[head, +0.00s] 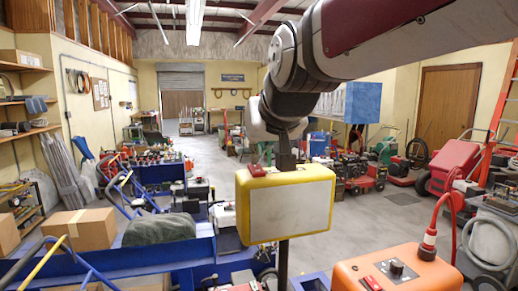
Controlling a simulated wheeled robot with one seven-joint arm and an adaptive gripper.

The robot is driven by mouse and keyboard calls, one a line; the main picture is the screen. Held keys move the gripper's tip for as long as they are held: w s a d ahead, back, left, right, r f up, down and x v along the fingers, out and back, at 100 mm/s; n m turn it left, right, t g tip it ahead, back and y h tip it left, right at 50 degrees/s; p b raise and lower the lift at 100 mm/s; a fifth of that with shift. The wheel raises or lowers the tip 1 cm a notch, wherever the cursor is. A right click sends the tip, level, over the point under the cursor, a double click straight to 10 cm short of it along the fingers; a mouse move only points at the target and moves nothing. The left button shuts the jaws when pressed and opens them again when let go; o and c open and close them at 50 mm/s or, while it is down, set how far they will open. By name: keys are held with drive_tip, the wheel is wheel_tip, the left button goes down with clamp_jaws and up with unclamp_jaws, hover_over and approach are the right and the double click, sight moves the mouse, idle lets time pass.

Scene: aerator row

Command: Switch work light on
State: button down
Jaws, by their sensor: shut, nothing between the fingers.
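The work light (287,208) has a thick yellow frame and a flat, pale grey face that shows no glow. It stands upright on a dark pole (283,262) in the middle foreground. A small red switch (257,171) sits on the left part of its top edge. My gripper (288,164) points down over the middle of that top edge, just right of the red switch. It is shut and empty. Its tips are small and dark here, and I cannot tell whether they touch the light.
An orange box (398,268) with a black knob and a red plug stands at the lower right. A blue cart (180,250) and cardboard box (80,229) are at the left. Red machines line the right side. Grey floor (213,152) is clear farther back.

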drive_tip(key=shift+w+a+f+g, duration=0.1)
drive_tip(key=shift+w+f+g, duration=0.2)
drive_tip(key=shift+g, duration=0.3)
drive_tip(key=shift+s, duration=0.1)
drive_tip(key=shift+s+f, duration=0.1)
drive_tip(key=shift+s, duration=0.1)
drive_tip(key=shift+s+d+f+p, duration=0.15)
drive_tip(key=shift+s+d+p, duration=0.1)
drive_tip(key=shift+s+p, duration=0.3)
drive_tip(key=shift+s, duration=0.1)
